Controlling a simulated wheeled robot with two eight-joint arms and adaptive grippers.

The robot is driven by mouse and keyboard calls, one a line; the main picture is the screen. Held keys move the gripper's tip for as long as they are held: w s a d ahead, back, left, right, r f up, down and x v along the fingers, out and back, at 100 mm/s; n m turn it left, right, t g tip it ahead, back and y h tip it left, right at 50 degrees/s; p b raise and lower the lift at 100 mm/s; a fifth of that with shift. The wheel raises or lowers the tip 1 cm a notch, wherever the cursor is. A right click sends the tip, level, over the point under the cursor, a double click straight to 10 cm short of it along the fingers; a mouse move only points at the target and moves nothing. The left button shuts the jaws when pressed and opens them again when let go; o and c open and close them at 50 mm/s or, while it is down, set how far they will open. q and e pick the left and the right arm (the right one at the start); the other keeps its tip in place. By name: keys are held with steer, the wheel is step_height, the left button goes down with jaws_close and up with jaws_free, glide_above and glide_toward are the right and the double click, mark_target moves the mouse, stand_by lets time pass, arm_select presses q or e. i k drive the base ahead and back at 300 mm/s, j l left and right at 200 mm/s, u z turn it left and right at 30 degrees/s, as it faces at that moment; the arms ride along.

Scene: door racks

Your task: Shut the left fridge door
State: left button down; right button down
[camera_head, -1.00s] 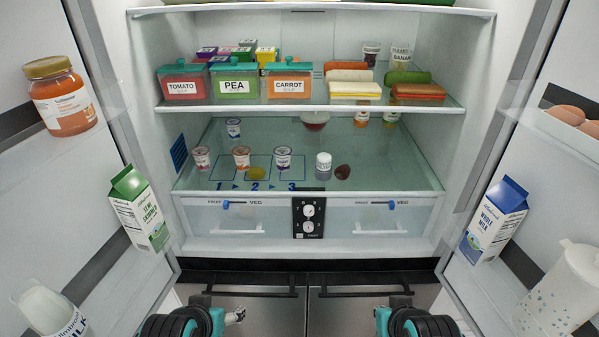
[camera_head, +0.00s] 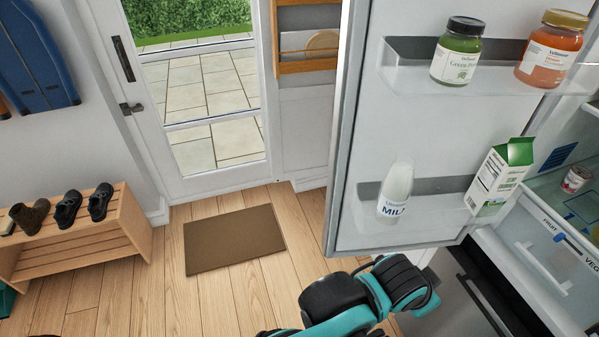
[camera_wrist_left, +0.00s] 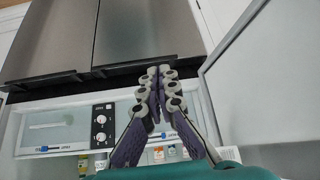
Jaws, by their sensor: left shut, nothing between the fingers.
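The left fridge door (camera_head: 375,130) stands wide open in the head view, its inner face and racks toward me. Its upper rack holds a green jar (camera_head: 457,50) and an orange jar (camera_head: 551,47). Its lower rack holds a milk bottle (camera_head: 396,190) and a green-and-white carton (camera_head: 500,175). My left arm reaches in below the door, its gripper (camera_head: 426,303) mostly hidden. In the left wrist view, my left gripper (camera_wrist_left: 158,72) is shut and empty in front of the fridge, with a pale door panel (camera_wrist_left: 265,85) to its right, apart from it. My right gripper is out of view.
The fridge interior (camera_head: 575,215) shows at the right edge of the head view, above steel lower fronts (camera_head: 462,290). Wooden floor with a brown mat (camera_head: 235,240) lies left of the door. A shoe bench (camera_head: 85,240) and glazed door (camera_head: 205,100) stand farther left.

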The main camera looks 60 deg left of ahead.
mark_target(387, 104)
steer(key=k+j+u, duration=0.3)
steer(key=j+u, duration=0.35)
steer(key=k+j+u, duration=0.1)
steer(key=j+u, duration=0.2)
steer(key=j, duration=0.15)
